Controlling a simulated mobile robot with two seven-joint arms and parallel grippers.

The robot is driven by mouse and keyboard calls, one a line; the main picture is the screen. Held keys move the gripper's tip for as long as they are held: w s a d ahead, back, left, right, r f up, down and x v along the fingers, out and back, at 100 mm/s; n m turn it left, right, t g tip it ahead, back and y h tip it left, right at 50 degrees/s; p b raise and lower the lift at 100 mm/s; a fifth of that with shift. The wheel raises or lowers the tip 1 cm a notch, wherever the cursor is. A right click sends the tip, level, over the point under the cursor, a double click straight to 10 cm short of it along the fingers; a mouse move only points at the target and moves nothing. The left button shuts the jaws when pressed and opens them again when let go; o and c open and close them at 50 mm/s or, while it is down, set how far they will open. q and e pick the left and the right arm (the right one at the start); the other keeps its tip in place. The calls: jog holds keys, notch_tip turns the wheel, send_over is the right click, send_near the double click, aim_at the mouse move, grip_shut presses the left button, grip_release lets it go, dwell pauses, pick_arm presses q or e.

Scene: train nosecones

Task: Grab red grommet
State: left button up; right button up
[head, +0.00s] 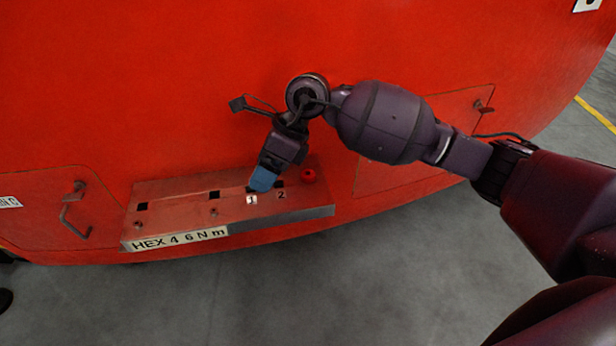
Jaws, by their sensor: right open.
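The red grommet (309,175) sits at the right end of the red shelf (166,214) on the front of the red nosecone. My right gripper (262,182) comes in from the right and points down at the shelf, just left of the grommet. Its blue fingertips are near the labels "1" and "2", apart from the grommet. The gripper is open; I see nothing held in it. My left gripper is not in view.
The shelf has several dark square holes and small bolts, with a "HEX 4 6 N m" label (181,239) on its front edge. A handle (75,211) is on the panel at left, and another panel (425,139) is at right. Grey floor (330,290) lies clear below.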

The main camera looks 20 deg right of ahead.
jog(key=w+d+r+t+h, duration=0.1)
jog(key=w+d+h, duration=0.2)
jog(key=d, duration=0.2)
jog(key=w+d+r+h, duration=0.1)
jog(key=w+d+h, duration=0.1)
jog(key=d+h, duration=0.25)
send_over(309, 173)
jog(key=shift+y, duration=0.35)
jog(key=f, duration=0.4)
jog(key=shift+s+a+f, duration=0.1)
jog(key=shift+a, duration=0.2)
jog(key=shift+d+f, duration=0.2)
jog(key=shift+f, duration=2.85)
jog(key=c, duration=1)
